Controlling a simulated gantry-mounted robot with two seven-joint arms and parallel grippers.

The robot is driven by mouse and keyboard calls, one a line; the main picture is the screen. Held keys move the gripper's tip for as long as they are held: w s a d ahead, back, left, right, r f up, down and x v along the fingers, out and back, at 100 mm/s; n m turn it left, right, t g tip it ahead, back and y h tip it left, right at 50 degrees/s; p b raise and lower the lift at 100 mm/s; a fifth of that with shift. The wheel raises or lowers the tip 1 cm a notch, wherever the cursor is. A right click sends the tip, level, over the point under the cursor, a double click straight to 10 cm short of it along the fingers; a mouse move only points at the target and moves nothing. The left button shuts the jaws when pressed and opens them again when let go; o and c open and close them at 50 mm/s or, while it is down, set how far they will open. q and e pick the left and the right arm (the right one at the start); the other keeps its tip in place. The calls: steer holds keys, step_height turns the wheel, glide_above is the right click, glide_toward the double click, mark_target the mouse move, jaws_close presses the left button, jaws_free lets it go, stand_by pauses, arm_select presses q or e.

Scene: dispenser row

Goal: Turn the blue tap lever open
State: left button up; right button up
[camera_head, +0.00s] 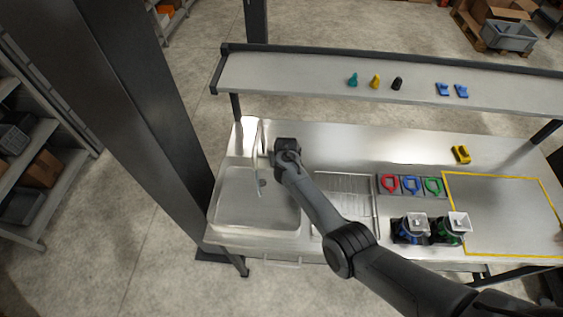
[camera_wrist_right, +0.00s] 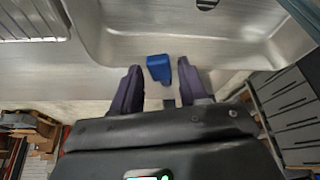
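The blue tap lever (camera_wrist_right: 158,68) shows in the right wrist view, just ahead of and between my right gripper's fingertips (camera_wrist_right: 160,82). The fingers are spread apart, and the right-hand one in that view is closer to the lever; I cannot tell if it touches. A bit of blue also shows along that finger. In the head view my right gripper (camera_head: 280,158) is behind the sink, just right of the curved silver tap (camera_head: 258,150), and hides the lever there. My left gripper is not in view.
The sink (camera_head: 228,205) lies in front of the tap, with a ribbed drainer (camera_head: 345,182) to its right. A holder with red, blue and green rings (camera_head: 411,184) and two dark dispensers (camera_head: 410,228) stand farther right. A raised shelf (camera_head: 300,77) runs along the back.

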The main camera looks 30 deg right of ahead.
steer(key=shift+o, duration=0.6)
steer(key=shift+r, duration=0.1)
steer(key=shift+s+r, duration=0.2)
steer(key=shift+r, duration=0.4)
steer(key=p+v, duration=0.1)
steer(key=v, duration=0.8)
steer(key=shift+r+p, duration=0.15)
steer(key=shift+p, duration=0.2)
steer(key=shift+s, duration=0.1)
